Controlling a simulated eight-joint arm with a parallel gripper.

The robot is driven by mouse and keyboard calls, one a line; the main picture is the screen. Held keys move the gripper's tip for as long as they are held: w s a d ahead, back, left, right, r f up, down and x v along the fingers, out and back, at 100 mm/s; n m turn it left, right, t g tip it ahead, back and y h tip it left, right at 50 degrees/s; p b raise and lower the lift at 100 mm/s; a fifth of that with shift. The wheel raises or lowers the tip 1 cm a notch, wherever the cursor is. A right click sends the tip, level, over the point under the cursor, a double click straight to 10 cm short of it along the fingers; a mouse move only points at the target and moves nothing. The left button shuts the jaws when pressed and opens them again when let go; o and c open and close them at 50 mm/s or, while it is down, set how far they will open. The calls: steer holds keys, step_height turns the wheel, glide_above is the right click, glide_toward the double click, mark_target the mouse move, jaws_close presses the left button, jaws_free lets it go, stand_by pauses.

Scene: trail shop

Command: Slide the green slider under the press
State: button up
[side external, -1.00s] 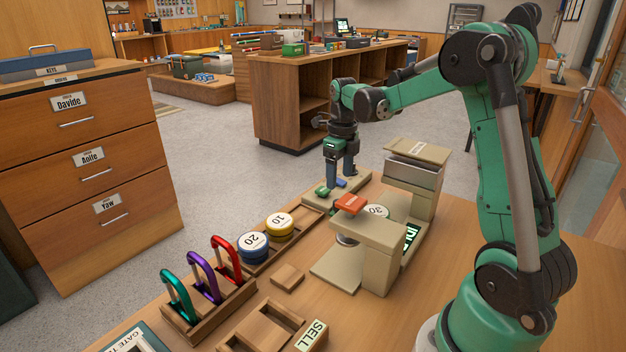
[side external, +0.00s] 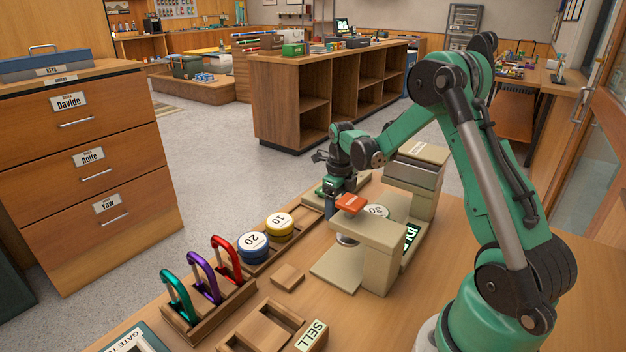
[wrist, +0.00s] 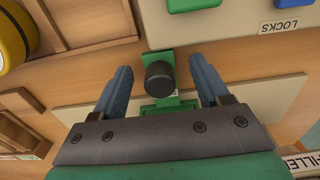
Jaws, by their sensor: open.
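The green slider (wrist: 187,101) has a dark round knob (wrist: 159,77) and lies below my gripper in the wrist view. My gripper (wrist: 160,66) is open, with one blue-grey finger on each side of the knob. I cannot tell whether either finger touches it. In the side view my gripper (side external: 331,206) is low, just behind the beige press (side external: 378,240) with its orange top piece (side external: 350,203). The slider is hidden there by the press and gripper. A flat beige plate (side external: 334,268) lies at the foot of the press.
Blue and yellow round weights (side external: 253,247) sit in a wooden tray at left, near a rack of coloured carabiners (side external: 203,277). A LOCKS panel (wrist: 240,20) with green and blue pieces lies near the slider. A taller beige unit (side external: 415,180) stands behind the press.

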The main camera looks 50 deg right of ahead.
mark_target(308, 246)
jaws_close()
steer(key=shift+a, duration=5.45)
steer(key=shift+c, duration=0.8)
jaws_free()
step_height(308, 246, up, 7)
